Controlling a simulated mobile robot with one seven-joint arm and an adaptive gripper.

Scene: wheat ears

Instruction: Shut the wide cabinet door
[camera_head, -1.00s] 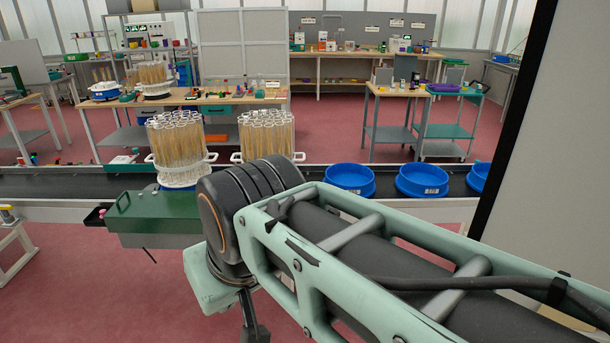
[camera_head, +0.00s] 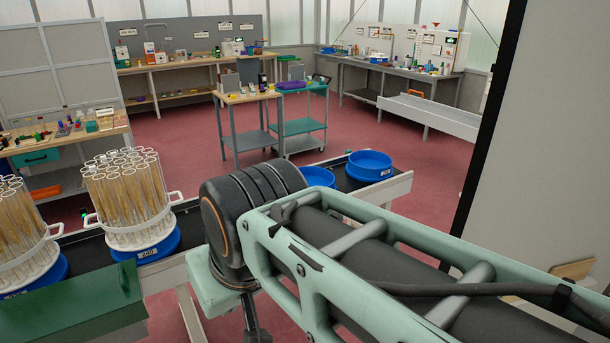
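A tall pale grey panel (camera_head: 560,160) with a black edge fills the right side of the head view. It may be the wide cabinet door, but no handle or hinge shows, so I cannot tell whether it is the door or a side wall. My green and black arm reaches from the lower right to the lower middle, in front of the panel's lower part. Only a dark piece below my wrist, possibly part of my gripper (camera_head: 256,334), shows at the bottom edge. Its fingertips and any contact are hidden.
A conveyor bears white racks of wheat ears (camera_head: 125,200) on blue bases and empty blue bowls (camera_head: 369,165). A green box (camera_head: 85,310) is at lower left. A grey trolley (camera_head: 247,125), a green trolley (camera_head: 302,125) and benches stand behind. Red floor (camera_head: 400,145) is open between them.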

